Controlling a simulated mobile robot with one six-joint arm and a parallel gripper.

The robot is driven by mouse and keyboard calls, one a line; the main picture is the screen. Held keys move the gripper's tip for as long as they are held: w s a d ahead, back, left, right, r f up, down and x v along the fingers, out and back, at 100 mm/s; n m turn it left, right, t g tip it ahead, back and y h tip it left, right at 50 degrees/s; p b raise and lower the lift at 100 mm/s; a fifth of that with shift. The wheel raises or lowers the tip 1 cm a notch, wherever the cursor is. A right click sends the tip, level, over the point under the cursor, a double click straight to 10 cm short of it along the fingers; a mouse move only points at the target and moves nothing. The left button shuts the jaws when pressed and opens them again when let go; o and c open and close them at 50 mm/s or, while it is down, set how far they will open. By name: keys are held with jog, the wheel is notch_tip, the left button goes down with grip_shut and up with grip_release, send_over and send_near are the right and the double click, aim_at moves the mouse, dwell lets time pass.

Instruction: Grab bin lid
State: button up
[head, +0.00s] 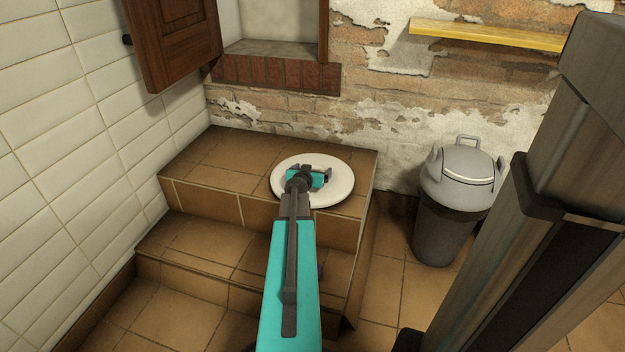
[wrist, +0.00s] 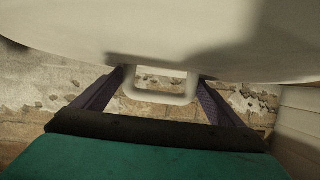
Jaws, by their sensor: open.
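A white round lid-like disc (head: 342,188) rests on the top tiled step in the head view. It fills the upper part of the wrist view (wrist: 150,35), where a pale loop handle (wrist: 160,98) shows. My gripper (head: 318,172) is over the disc in the head view and hides part of it. In the wrist view my gripper (wrist: 160,78) is open, with one dark finger on each side of the handle and visible gaps. A grey bin (head: 445,235) stands at the right with a lighter grey domed top (head: 458,178) and top handle.
Brown tiled steps (head: 205,235) lie under and left of my arm. A white tiled wall (head: 60,150) is at the left and a brick wall behind. A wooden shutter (head: 172,40) hangs at upper left. A yellow shelf (head: 485,35) is above the bin.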

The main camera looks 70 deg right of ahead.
jog(key=c, duration=1)
jog(key=shift+o, duration=0.2)
jog(key=shift+r, duration=0.1)
